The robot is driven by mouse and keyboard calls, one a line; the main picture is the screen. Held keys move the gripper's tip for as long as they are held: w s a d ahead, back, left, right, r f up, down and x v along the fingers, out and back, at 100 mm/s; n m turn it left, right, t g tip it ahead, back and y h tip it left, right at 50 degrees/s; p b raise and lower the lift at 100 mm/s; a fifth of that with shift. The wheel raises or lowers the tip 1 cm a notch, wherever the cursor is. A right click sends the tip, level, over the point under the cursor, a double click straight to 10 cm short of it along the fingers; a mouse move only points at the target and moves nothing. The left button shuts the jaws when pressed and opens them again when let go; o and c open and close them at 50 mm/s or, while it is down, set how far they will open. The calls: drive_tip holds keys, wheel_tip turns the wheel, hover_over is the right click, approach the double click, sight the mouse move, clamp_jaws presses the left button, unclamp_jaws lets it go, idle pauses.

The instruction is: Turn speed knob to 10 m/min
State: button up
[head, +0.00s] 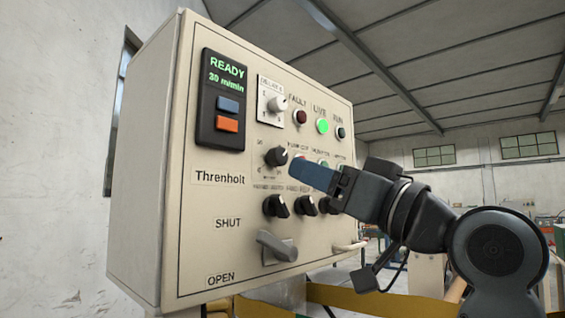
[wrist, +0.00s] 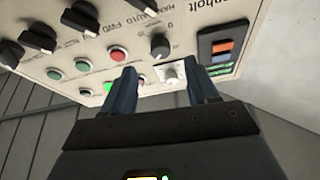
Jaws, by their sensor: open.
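A black round knob (head: 276,156) with scale marks around it sits mid-panel on the beige control box (head: 150,160). It also shows in the wrist view (wrist: 160,46). Its small lettering is too blurred to read, so I cannot confirm it is the speed knob. The display (head: 226,72) reads READY and 30 m/min in green. My gripper (head: 292,168) has blue fingers and is close to the panel, just right of this knob in the head view. In the wrist view my gripper (wrist: 160,72) is open, with nothing between the fingers; I cannot tell whether it touches the panel.
A white-plated selector (head: 277,103) sits above the knob, with red, green and dark lamps to its right. Several black selectors (head: 275,206) form a row below. A grey SHUT/OPEN lever (head: 277,246) sticks out lower down. Small buttons are partly hidden behind my fingers.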

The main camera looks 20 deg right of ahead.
sight(282, 161)
drive_tip(key=p+x, duration=0.2)
drive_tip(key=x, duration=0.5)
drive_tip(key=shift+w, duration=0.1)
drive_tip(key=shift+c, duration=0.4)
drive_tip(key=c, duration=1)
drive_tip(key=shift+o, duration=0.2)
drive_tip(key=shift+n+b, duration=0.3)
drive_tip(key=shift+b, duration=0.05)
